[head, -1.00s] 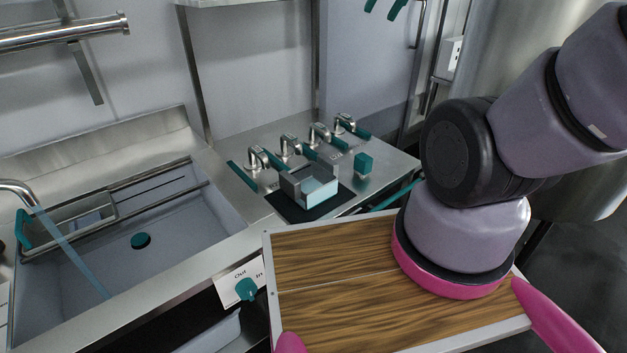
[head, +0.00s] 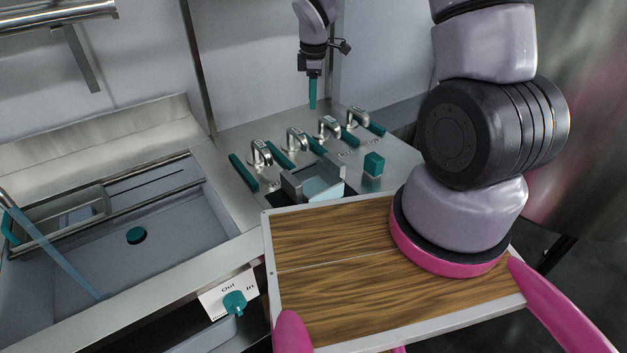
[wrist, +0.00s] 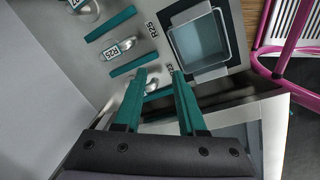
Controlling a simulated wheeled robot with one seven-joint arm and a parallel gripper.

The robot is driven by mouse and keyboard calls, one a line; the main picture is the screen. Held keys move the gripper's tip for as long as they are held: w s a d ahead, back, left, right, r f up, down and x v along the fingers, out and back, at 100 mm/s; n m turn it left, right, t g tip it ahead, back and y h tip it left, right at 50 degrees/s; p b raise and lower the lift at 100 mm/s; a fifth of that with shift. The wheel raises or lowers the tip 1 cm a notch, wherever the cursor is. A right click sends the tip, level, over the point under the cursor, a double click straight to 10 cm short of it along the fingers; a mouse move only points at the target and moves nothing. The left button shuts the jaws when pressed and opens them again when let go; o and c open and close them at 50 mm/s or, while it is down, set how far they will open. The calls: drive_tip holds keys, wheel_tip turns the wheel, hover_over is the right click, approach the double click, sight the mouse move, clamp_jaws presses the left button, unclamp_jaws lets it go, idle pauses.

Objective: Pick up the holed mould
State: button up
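A light blue, open-topped box (head: 322,189) sits in a grey metal holder (head: 292,186) on the steel counter, and it also shows in the wrist view (wrist: 203,47). It may be the mould, but I cannot make out any holes in it. My gripper (head: 312,106) hangs over the back of the counter with its teal fingers pointing down. In the wrist view my gripper (wrist: 159,74) is open, with a gap between the fingertips and nothing in it. The box is apart from the fingers, beyond them to the right there.
Several steel taps with teal handles (head: 298,138) stand along the counter behind the box. A teal block (head: 373,164) stands right of it. A sink (head: 150,250) lies to the left. A teal knob (head: 235,303) sticks out of the counter front.

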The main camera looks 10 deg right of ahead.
drive_tip(key=a+f+n, duration=0.1)
drive_tip(key=f+n, duration=0.1)
drive_tip(key=f, duration=0.3)
drive_tip(key=a+f+n+g, duration=0.1)
drive_tip(key=f+n, duration=0.1)
drive_tip(key=f, duration=0.4)
drive_tip(key=s+a+f+n, duration=0.1)
drive_tip(key=a+f+n, duration=0.1)
drive_tip(key=f, duration=0.4)
drive_tip(key=shift+s+g, duration=0.1)
drive_tip(key=shift+g, duration=0.2)
hover_over(302, 182)
wheel_tip(302, 182, down, 5)
drive_tip(key=shift+r, duration=0.1)
wheel_tip(302, 182, down, 6)
drive_tip(key=shift+r, duration=0.1)
clamp_jaws()
